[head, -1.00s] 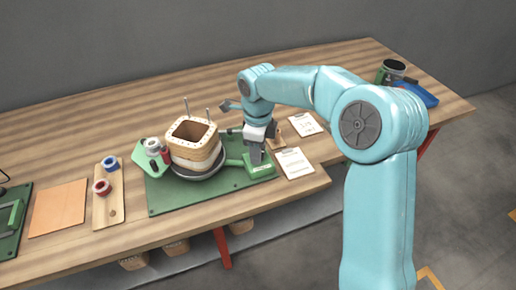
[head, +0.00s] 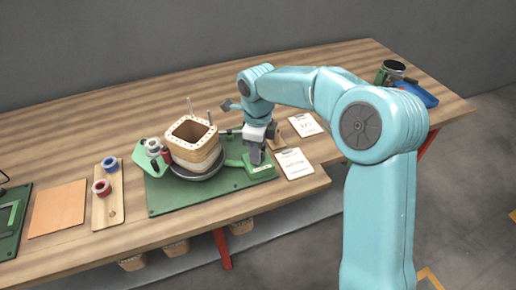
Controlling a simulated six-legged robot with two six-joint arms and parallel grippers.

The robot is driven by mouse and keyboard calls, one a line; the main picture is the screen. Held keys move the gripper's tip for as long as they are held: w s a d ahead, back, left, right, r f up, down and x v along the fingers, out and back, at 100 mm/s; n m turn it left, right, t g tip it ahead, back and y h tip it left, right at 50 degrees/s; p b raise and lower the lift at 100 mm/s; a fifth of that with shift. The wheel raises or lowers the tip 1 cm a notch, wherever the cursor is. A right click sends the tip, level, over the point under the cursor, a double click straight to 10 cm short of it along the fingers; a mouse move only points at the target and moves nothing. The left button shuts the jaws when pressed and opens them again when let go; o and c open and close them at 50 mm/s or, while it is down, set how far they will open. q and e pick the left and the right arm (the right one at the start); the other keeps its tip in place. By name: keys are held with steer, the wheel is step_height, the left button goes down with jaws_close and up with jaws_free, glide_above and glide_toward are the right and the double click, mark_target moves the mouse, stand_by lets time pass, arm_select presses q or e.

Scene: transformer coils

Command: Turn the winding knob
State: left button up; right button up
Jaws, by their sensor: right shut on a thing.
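The winder has a green base plate (head: 215,194) on the wooden bench. A square, cream coil former (head: 194,153) stands on a dark round turntable (head: 198,176), with two thin upright pins at its top. My right gripper (head: 256,158) is at the right side of the winder, above a green block (head: 262,172) at the end of a green arm. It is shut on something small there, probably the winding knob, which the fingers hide. My left gripper is out of view.
Wire spools (head: 153,146) stand on a green bracket left of the former. A wooden board (head: 117,208) with red and blue spools, an orange sheet (head: 58,209) and paper cards (head: 294,164) lie around.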

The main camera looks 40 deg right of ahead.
stand_by(0.6)
steer(key=o, duration=1.1)
steer(key=shift+c, duration=0.2)
steer(key=shift+r, duration=0.1)
step_height(320, 180, up, 16)
steer(key=p, duration=0.2)
steer(key=shift+r+p, duration=0.15)
steer(key=shift+p, duration=0.2)
